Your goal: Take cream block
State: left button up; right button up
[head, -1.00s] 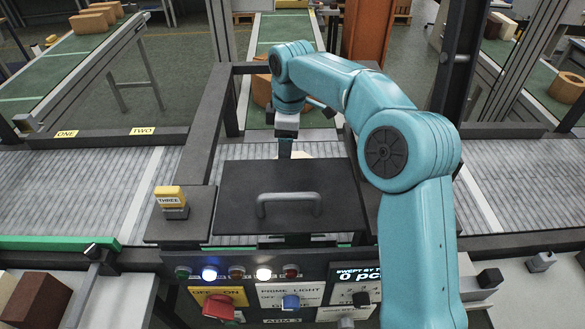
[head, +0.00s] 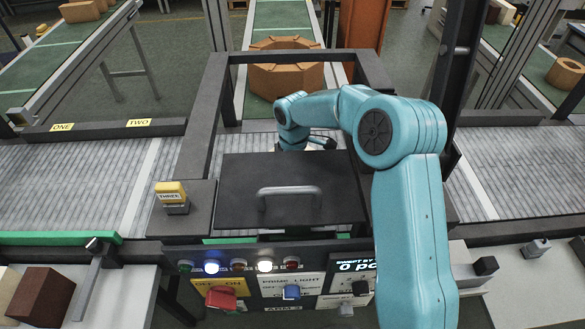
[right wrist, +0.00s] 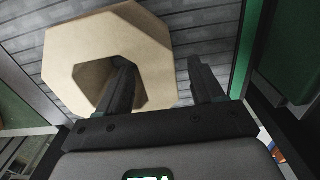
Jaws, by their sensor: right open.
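The cream block (right wrist: 150,42) is a thick octagonal ring with a central hole, on the grey slatted belt in the right wrist view. My right gripper (right wrist: 157,62) is open there. One finger overlaps the hole and the other is outside the ring, with part of the block's wall between them in the picture. I cannot tell whether the fingers touch it. In the head view, my right gripper and most of the block are hidden behind the dark panel (head: 240,180). My left gripper is not in view.
A dark frame (head: 212,110) surrounds the reaching area above the belt (head: 80,185). The dark panel has a grey handle (head: 290,192). A control panel (head: 285,290) is in front. An orange-brown octagonal ring (head: 286,80) lies behind.

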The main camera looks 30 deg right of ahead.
notch_tip(320, 180, down, 3)
jog(key=shift+f, duration=0.15)
grip_shut()
jog(key=shift+w, duration=0.1)
dwell(1.2)
jog(key=shift+w, duration=0.1)
